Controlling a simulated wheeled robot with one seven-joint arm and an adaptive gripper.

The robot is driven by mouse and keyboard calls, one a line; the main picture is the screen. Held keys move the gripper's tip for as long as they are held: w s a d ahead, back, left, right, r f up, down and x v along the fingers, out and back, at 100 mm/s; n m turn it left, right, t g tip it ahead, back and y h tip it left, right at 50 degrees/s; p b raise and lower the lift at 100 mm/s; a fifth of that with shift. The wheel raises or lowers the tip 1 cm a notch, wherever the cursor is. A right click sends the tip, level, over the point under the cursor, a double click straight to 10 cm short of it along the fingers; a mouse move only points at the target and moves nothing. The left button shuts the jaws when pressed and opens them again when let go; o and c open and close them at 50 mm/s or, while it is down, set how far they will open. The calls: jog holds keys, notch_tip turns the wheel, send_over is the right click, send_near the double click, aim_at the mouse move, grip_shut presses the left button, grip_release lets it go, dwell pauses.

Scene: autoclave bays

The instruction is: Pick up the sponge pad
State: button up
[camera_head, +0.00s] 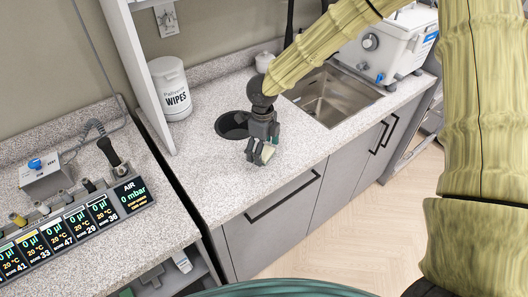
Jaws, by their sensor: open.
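My gripper (260,152) points down over the speckled counter (220,178), near its front edge, and is open. A small pale cream piece, probably the sponge pad (267,154), shows at the fingertips. The dark fingers hide part of it. I cannot tell whether the fingers touch it or whether it rests flat on the counter.
A round black-rimmed hole (229,127) lies just behind my gripper. A steel sink (335,96) is to the right, with a white boxy machine (392,45) beyond. A wipes tub (170,88) stands back left. Instruments with displays (75,225) line the left bench. Counter left of my gripper is clear.

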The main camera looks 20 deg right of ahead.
jog(key=shift+f, duration=0.25)
jog(key=shift+c, duration=0.4)
jog(key=c, duration=0.7)
jog(key=shift+c, duration=0.3)
